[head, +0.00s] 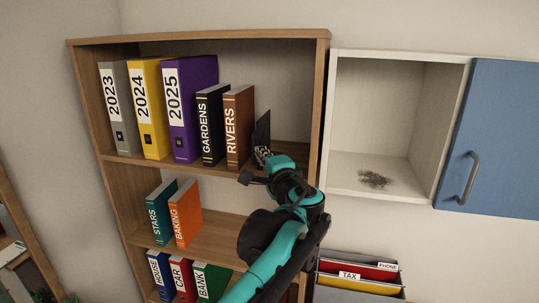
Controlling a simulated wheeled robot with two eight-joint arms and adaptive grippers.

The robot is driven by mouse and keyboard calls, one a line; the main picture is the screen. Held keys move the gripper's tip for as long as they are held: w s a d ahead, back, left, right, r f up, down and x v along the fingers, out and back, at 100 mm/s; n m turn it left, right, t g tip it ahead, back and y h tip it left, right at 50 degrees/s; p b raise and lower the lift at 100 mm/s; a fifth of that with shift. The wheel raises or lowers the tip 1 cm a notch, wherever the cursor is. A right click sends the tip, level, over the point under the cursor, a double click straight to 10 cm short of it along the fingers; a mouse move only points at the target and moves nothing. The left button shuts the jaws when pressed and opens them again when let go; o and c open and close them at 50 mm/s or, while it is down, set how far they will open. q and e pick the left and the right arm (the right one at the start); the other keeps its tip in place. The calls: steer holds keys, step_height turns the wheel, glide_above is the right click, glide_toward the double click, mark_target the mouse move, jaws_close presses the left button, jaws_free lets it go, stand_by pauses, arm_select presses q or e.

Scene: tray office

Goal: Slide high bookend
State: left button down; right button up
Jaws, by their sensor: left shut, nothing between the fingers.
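A dark upright bookend (264,127) stands on the top shelf of the wooden bookcase, just right of the brown RIVERS book (238,127). Its lower part is hidden behind my gripper. My left gripper (261,155) is shut and empty, in front of the bookend's lower part at the shelf's front edge. I cannot tell whether it touches the bookend. Left of RIVERS stand the black GARDENS book (212,124), the purple 2025 binder (190,108), the yellow 2024 binder (148,108) and the grey 2023 binder (118,107). My right gripper is not in view.
The wooden bookcase (321,110) has free shelf space right of the bookend. Lower shelves hold STARS (160,212), BAKING (185,214) and several other books. Right are an open white cabinet (395,55) with its blue door (495,135) and a file holder (358,283).

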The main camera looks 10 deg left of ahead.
arm_select(q)
steer(key=shift+w, duration=0.15)
steer(key=a, duration=0.4)
steer(key=shift+a, duration=0.2)
steer(key=shift+w+d+f, duration=0.1)
steer(key=shift+w+d, duration=0.05)
steer(key=shift+d, duration=0.05)
